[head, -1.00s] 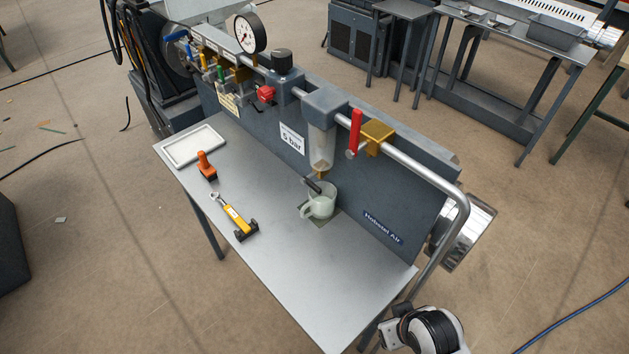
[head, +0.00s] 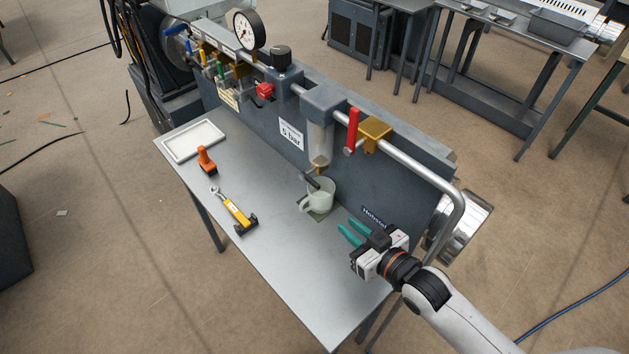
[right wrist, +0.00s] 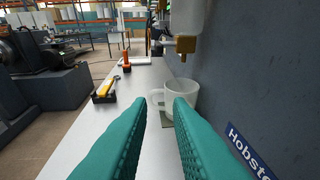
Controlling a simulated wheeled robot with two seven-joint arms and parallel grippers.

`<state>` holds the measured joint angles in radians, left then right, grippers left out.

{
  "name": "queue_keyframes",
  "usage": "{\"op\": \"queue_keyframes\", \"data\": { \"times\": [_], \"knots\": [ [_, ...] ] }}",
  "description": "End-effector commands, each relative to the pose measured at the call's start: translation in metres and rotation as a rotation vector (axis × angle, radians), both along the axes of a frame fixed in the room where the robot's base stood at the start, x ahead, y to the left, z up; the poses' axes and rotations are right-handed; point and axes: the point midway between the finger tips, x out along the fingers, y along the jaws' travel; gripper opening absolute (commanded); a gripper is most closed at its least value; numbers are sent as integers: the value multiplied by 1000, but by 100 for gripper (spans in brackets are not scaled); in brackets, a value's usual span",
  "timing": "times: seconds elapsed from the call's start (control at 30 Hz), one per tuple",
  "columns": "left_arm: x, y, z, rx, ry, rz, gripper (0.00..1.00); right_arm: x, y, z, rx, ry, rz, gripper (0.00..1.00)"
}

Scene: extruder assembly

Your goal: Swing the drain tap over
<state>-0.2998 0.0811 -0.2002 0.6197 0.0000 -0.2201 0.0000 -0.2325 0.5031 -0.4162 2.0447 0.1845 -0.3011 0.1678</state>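The drain tap (head: 320,166) is a small brass fitting under the clear filter bowl (head: 320,141), with a dark lever (head: 311,181) pointing down and left. In the right wrist view the brass tap (right wrist: 186,45) is at the top, with the dark lever (right wrist: 165,41) to its left. A pale mug (head: 319,198) stands below the tap. My right gripper (head: 346,229) has teal fingers that are apart and empty. It is to the right of the mug, apart from the tap. My left gripper is out of view.
The panel (head: 420,190) borders the bench (head: 270,250). A red-handled valve (head: 352,130) is on the pipe right of the bowl. The front of the bench is clear.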

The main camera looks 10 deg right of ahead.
Motion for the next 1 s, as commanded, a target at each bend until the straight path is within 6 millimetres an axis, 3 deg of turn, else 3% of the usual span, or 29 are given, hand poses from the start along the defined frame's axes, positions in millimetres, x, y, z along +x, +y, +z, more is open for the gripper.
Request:
{"op": "queue_keyframes", "data": {
  "times": [0.2, 0.47, 1.0],
  "knots": [
    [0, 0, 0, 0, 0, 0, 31, 16, -2, 19, 104, -177, 88, 18],
    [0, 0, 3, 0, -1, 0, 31, 26, 1, 27, 144, -227, 111, 18],
    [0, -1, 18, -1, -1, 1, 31, 103, 58, 28, 141, -226, 112, 18]
  ]
}}
